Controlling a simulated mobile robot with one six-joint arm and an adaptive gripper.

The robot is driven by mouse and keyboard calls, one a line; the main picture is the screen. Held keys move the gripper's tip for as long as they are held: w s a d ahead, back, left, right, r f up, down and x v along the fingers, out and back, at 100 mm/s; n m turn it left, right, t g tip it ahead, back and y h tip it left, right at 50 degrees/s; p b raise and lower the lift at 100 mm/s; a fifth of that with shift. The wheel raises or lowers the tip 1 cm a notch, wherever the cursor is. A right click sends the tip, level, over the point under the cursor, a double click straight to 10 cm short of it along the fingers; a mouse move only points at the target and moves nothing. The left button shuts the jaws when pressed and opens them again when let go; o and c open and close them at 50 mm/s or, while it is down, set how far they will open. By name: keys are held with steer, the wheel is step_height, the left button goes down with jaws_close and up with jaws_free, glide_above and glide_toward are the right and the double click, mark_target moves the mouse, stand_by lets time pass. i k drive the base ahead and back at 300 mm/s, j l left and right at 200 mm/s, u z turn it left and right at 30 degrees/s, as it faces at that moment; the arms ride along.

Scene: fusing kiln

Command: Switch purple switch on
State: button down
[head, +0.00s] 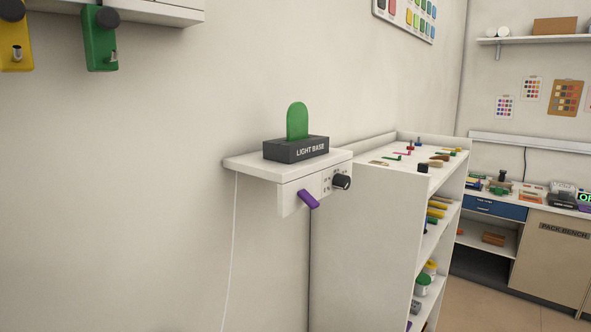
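The purple switch (308,199) is a short lever on the front panel of a small white wall shelf box (292,193). Its lever tilts, with its free end down and to the right. A black knob (341,181) with small markings sits to its right on the same panel. On top of the box stands a black block labelled LIGHT BASE (296,149) with a green rounded piece (297,120) upright in it; I cannot tell whether it is lit. My gripper is not in view.
A white shelf unit (370,215) with small coloured items stands just right of the box. Yellow and green holders (100,45) hang at the upper left. A thin white cord (232,250) hangs below the box. A pack bench (550,250) is at the far right.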

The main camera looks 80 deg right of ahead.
mark_target(304, 195)
steer(key=z, duration=2.55)
steer(key=k+l+u, duration=0.15)
steer(key=k+l, duration=0.2)
steer(key=k, duration=0.15)
steer(key=i, duration=0.3)
